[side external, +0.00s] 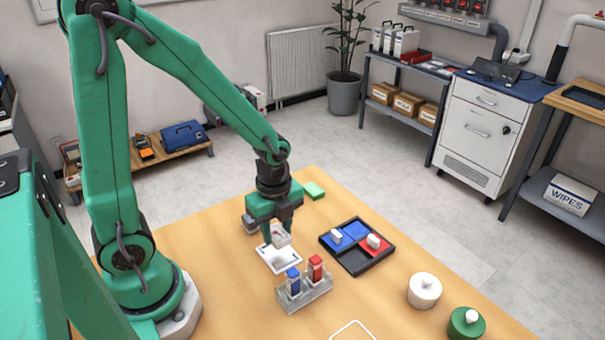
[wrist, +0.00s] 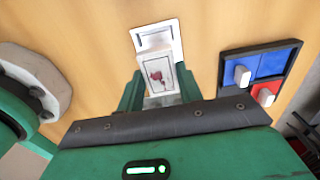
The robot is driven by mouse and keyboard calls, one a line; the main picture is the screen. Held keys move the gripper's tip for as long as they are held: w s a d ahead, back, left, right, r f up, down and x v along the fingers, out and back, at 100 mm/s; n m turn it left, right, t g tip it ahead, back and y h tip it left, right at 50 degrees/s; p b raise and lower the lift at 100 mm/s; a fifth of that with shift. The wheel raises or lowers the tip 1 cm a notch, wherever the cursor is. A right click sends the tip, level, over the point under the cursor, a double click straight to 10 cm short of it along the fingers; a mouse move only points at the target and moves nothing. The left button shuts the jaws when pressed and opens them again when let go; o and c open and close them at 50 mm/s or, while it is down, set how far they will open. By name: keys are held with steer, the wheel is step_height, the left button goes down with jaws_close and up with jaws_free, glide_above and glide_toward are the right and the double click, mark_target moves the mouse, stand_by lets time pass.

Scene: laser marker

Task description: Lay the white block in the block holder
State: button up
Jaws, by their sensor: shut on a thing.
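The white block (side external: 281,236) is between the fingers of my gripper (side external: 278,238), which is shut on it. In the wrist view the block (wrist: 157,77) shows a dark red mark on its face, with a green finger on each side of my gripper (wrist: 158,88). A white, square, frame-like piece (side external: 293,262), which looks like the block holder, lies on the table just below the block. The holder also shows in the wrist view (wrist: 176,47), partly hidden by the block. The block appears to be above the holder; whether they touch I cannot tell.
A black tray (side external: 357,270) with blue and red areas, holding small white pieces, is to the right. A clear stand (side external: 308,297) with a blue and a red item is in front. A white lidded pot (side external: 424,291) and green one (side external: 466,325) stand front right.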

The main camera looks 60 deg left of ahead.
mark_target(277, 233)
steer(key=shift+f, duration=2.05)
steer(key=shift+f, duration=0.4)
stand_by(0.6)
steer(key=o, duration=1.1)
steer(key=shift+c, duration=0.2)
steer(key=shift+r, duration=0.1)
steer(key=shift+r, duration=3.8)
